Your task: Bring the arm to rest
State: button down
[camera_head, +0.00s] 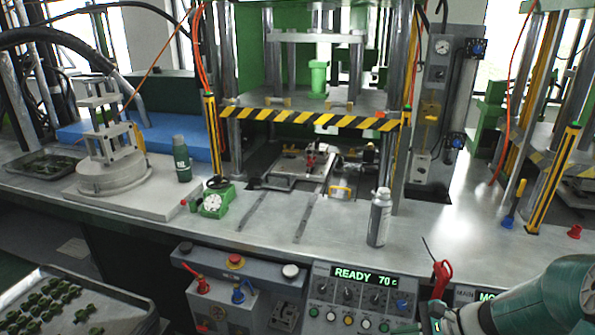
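My arm (552,300), in teal and white, reaches in from the lower right corner in the head view, in front of the control console. Its narrow pale end (446,318) is low in the picture, near a red-handled tool (441,272) with a thin dark tip. My gripper's fingers cannot be made out there, so whether they are open or shut is unclear. I cannot tell whether the arm end touches the red tool or only overlaps it in the view.
The press has a striped bar (310,118). The console display (364,275) reads READY 70 C. A parts tray (125,298) sits lower left.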

jog(key=s+a+r+n+h, duration=0.4)
jog(key=s+r+n, duration=0.2)
jog(key=r+n, duration=0.2)
jog(key=s+a+r+n+t+h, duration=0.1)
jog(key=s+a+r+n+h, duration=0.3)
jog(key=s+r+n, duration=0.3)
notch_tip(320, 180, up, 3)
jog(key=shift+n+h, duration=0.8)
dwell(0.7)
